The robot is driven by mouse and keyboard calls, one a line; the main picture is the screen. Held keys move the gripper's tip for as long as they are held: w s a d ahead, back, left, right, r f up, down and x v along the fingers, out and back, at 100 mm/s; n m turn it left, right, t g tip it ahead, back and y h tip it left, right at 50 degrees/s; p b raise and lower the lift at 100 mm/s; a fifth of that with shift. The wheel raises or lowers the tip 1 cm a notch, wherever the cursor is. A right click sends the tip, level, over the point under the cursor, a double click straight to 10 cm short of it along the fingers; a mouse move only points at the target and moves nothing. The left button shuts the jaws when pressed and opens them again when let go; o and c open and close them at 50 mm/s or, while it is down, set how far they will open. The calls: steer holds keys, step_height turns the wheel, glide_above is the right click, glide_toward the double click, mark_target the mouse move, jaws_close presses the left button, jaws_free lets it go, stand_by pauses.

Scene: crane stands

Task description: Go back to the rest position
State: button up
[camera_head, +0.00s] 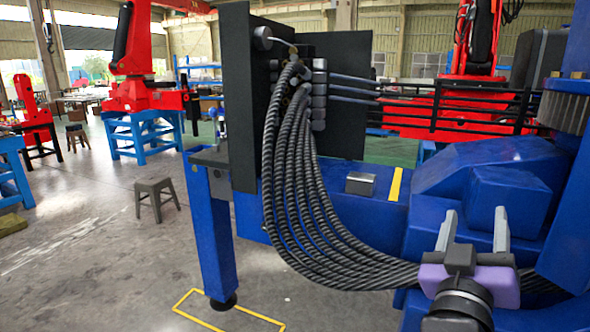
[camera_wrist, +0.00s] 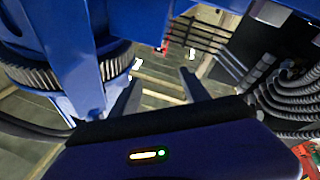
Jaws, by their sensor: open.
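My gripper (camera_head: 474,230) is at the lower right in the head view, in front of the blue crane stand (camera_head: 490,165). Its two grey fingers point up and stand apart with nothing between them. In the wrist view, my gripper (camera_wrist: 158,88) also shows its fingers spread and empty. Blue structure of the stand (camera_wrist: 70,60) and a ribbed grey ring fill the left of that view. No rest position is marked in either view.
A bundle of dark ribbed hoses (camera_head: 305,200) hangs from a black panel (camera_head: 239,100) and runs behind my gripper. A small metal block (camera_head: 361,184) lies on the blue beam. Open floor, with a grey stool (camera_head: 157,197), is at the left.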

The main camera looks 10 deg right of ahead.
steer(key=s+a+f+n+t+y, duration=0.1)
steer(key=s+a+f+n+y, duration=0.3)
steer(key=f, duration=0.8)
steer(key=s+a+f+n+t+y, duration=0.1)
steer(key=s+a+f+n+y, duration=0.1)
steer(key=s+a+f+y, duration=0.65)
steer(key=s+a+f+m+g+y, duration=0.1)
steer(key=s+f, duration=0.3)
steer(key=s, duration=0.6)
steer(key=s+a+f+m+g+y, duration=0.1)
steer(key=s+f, duration=0.3)
steer(key=s, duration=0.7)
steer(key=shift+a+g, duration=0.25)
steer(key=shift+g, duration=0.05)
steer(key=shift+w, duration=0.1)
